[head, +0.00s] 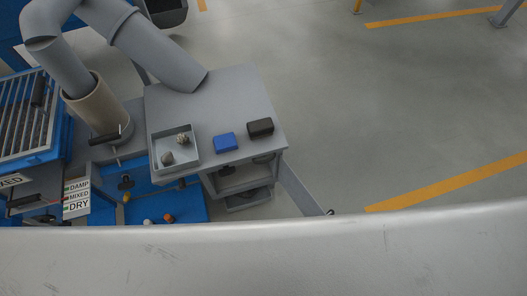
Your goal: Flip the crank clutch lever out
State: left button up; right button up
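I cannot tell for certain which part is the crank clutch lever. Several dark handles show on the machine at the left: one black handle (106,136) sits at the foot of a tan pipe sleeve (87,104). Another dark handle (125,182) is lower, against the blue panel, and a black bar handle (22,201) is at the far left. A grey bar (302,190) with a small dark end slants down right of the grey bench. The lower part of the machine is hidden behind a broad pale curved surface. Neither of my grippers is in view.
The grey bench (235,95) carries a tray (154,155) with two small lumps, a blue block (226,142) and a black block (260,127). A DAMP/MIXED/DRY sign (77,198) and a blue-framed grille (22,115) are left. Open floor lies right.

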aim_at(126, 197)
jog(key=u, duration=1.7)
